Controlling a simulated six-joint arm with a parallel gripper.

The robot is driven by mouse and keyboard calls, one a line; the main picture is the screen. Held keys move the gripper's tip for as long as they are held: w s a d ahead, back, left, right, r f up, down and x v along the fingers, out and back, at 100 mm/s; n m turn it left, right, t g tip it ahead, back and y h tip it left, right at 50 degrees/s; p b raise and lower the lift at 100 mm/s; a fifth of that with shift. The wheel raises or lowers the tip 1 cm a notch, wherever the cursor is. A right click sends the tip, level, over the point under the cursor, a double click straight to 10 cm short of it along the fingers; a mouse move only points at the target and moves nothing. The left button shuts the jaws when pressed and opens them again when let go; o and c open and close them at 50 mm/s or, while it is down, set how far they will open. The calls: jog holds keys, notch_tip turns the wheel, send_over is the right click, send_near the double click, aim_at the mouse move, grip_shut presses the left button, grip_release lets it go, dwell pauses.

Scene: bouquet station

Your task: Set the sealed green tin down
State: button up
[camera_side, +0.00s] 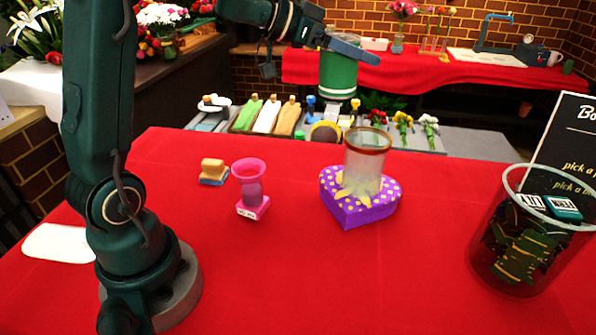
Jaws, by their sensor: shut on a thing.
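The sealed green tin (338,78) is a green cylinder with a pale band near its bottom, at the top centre of the side view. My gripper (345,45) is at its top and shut on it. The tin hangs upright, and in the picture it is above the far edge of the red table (300,270). Its exact height and distance over the table are hard to tell. The gripper covers part of the tin's top.
A purple dotted heart box (350,213) bears a clear brown-rimmed vase (365,165). A pink cup-like holder (249,180) and a wooden block (213,170) stand to its left. A clear bin (480,245) with tags stands at right. The front middle of the table is clear.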

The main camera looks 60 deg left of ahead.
jog(key=s+d+r+m+g+h, duration=0.2)
jog(key=d+m+g+h, duration=0.1)
jog(key=d, duration=0.4)
jog(key=s+d+r+m+g+h, duration=0.2)
jog(key=d+m+h, duration=0.15)
jog(key=d, duration=0.35)
jog(key=s+d+f+m+g+h, duration=0.35)
jog(key=s+f+m+g, duration=0.4)
jog(key=s+f, duration=0.55)
jog(key=shift+y, duration=0.5)
jog(key=shift+s+d+f, duration=0.35)
jog(key=shift+d+f, duration=1.65)
jog(key=shift+f, duration=0.05)
jog(key=shift+s+d+f, duration=0.4)
jog(key=shift+d+f, duration=1.55)
jog(key=shift+f, duration=0.1)
jog(key=shift+s+d+f, duration=0.35)
jog(key=shift+d+f, duration=1.65)
jog(key=shift+f, duration=0.05)
jog(key=shift+f, duration=0.1)
jog(key=o, duration=1.5)
jog(key=shift+o, duration=0.2)
